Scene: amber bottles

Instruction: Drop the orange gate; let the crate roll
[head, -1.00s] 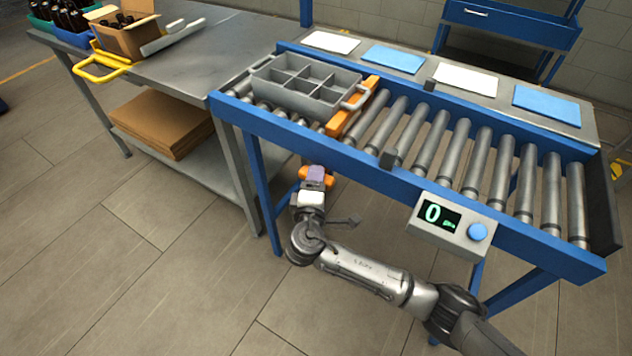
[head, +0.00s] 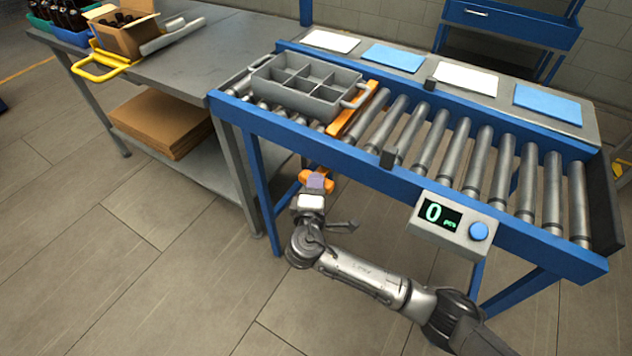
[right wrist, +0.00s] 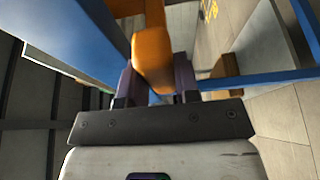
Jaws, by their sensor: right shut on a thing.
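The grey divided crate (head: 306,87) sits empty on the rollers at the left end of the conveyor. The orange gate (head: 352,110) lies across the rollers just right of the crate, showing as a low bar. Below the front rail, my right gripper (head: 316,184) is shut on an orange handle (head: 305,175). In the right wrist view the handle (right wrist: 152,58) passes between my right gripper's two fingers (right wrist: 153,85). How handle and gate join is hidden behind the rail. My left gripper is not in view.
The rollers (head: 470,150) right of the gate are clear up to a dark end stop (head: 604,205). A counter box (head: 450,227) reading 0 hangs on the blue front rail. A steel table (head: 190,65) with a bottle carton (head: 125,35) adjoins at left.

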